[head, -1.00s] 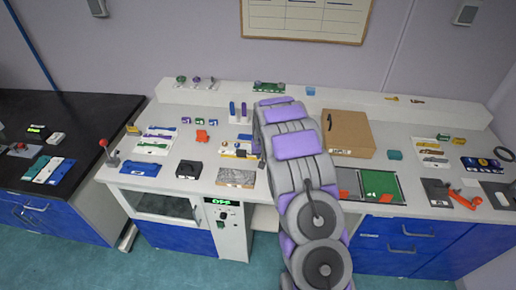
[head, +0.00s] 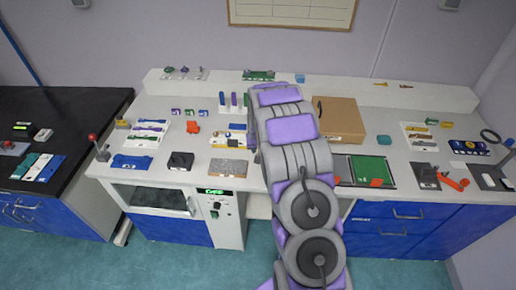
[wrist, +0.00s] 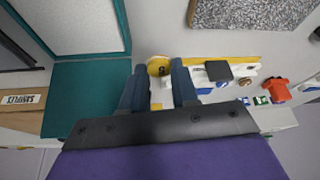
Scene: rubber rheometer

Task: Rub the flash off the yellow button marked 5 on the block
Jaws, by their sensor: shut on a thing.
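The round yellow button (wrist: 158,65) with a dark mark that looks like a 5 sits between the fingertips of my gripper (wrist: 159,75) in the wrist view. The two blue-grey fingers are shut on it, one on each side. A yellow strip (wrist: 235,59) runs to the right of the button, with a pale block or board, a dark square and blue pieces beside it. In the head view, a pale board with yellow and blue parts (head: 232,138) lies left of my arm, partly hidden by it. My gripper is hidden there behind my arm.
In the wrist view, a teal-edged tray (wrist: 85,75) lies left, a grey speckled slab (wrist: 240,12) above right, and a red-orange piece (wrist: 277,88) at right.

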